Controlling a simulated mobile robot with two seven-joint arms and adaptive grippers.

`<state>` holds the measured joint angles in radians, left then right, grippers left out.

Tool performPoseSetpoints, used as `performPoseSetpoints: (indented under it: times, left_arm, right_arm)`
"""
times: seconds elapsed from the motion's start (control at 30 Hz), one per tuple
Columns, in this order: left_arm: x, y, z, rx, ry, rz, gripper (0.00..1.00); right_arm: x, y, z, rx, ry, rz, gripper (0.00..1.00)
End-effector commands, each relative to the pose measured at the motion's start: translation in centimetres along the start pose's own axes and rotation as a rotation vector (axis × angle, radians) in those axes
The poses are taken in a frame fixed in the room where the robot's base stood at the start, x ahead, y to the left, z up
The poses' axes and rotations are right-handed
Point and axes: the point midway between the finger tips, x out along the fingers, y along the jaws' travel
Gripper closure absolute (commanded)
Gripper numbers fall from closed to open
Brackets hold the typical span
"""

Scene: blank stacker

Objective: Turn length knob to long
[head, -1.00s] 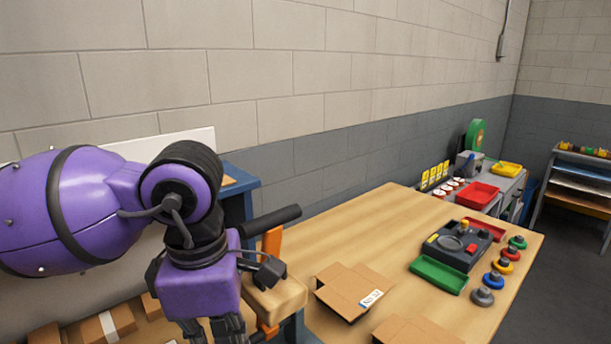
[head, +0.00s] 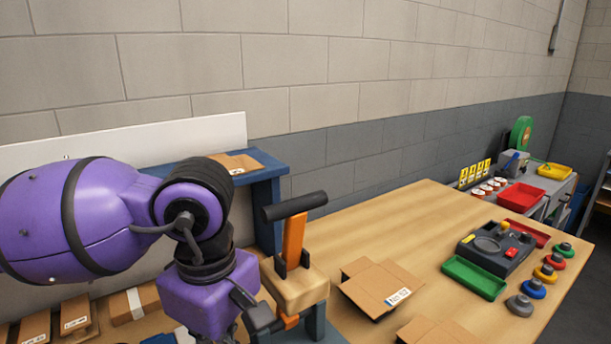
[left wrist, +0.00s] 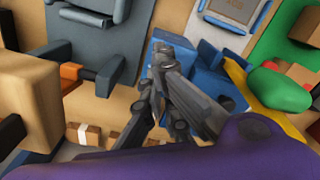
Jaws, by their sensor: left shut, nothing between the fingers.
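My left gripper (left wrist: 168,65) shows in the left wrist view with its dark fingers shut and empty. The fingers are over a blue device (left wrist: 215,80) with a grey panel behind it; I cannot tell whether they touch it. I cannot pick out the length knob in either view. My right gripper is not in view.
An orange lever with a black handle (head: 293,207) stands on a wooden block right of my left wrist. Flat cardboard (head: 382,285) lies on the wooden table (head: 400,225). A dark control unit (head: 495,245) and a green tray (head: 474,278) are farther right. The table's middle is clear.

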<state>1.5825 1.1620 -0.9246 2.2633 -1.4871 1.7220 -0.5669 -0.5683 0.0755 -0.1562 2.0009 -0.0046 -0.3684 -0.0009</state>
Motion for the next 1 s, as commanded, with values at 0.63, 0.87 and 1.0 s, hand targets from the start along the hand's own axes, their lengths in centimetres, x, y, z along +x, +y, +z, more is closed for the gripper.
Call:
performPoseSetpoints:
  times: [0.63,0.87,1.0]
  left_arm:
    - [3.8,-0.1,0.1,0.0,-0.003,-0.006,1.0]
    - [4.0,-0.2,0.0,-0.001,-0.006,-0.009,1.0]
    - [4.0,-0.2,-0.2,-0.001,-0.006,-0.009,1.0]
  right_arm:
    - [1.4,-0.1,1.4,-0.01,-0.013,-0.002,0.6]
    - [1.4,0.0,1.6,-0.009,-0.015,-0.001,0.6]
    - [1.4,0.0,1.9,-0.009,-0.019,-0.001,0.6]
